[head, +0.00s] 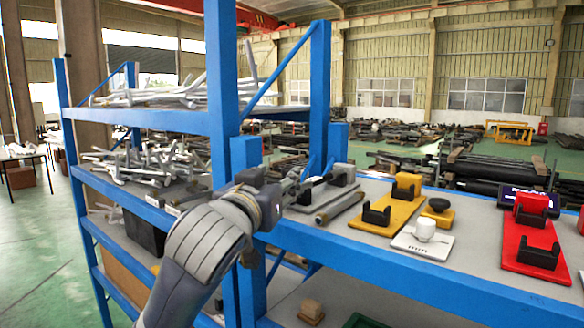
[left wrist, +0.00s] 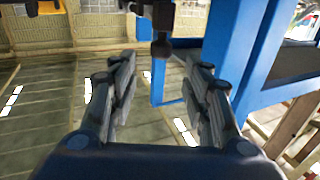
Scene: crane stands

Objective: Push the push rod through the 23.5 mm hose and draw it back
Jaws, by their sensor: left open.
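My left gripper (head: 292,190) is at the left end of the bench, left of the tube. In the left wrist view its fingers (left wrist: 160,105) are apart with nothing between them. My right gripper is not in view.
A yellow block with a black knob (head: 438,211), a white cup (head: 425,229) on a white plate (head: 420,245) and a dark display (head: 528,199) share the bench. Blue shelf posts (head: 222,90) stand close to my left arm. Shelves with loose metal pipes (head: 150,160) are at left.

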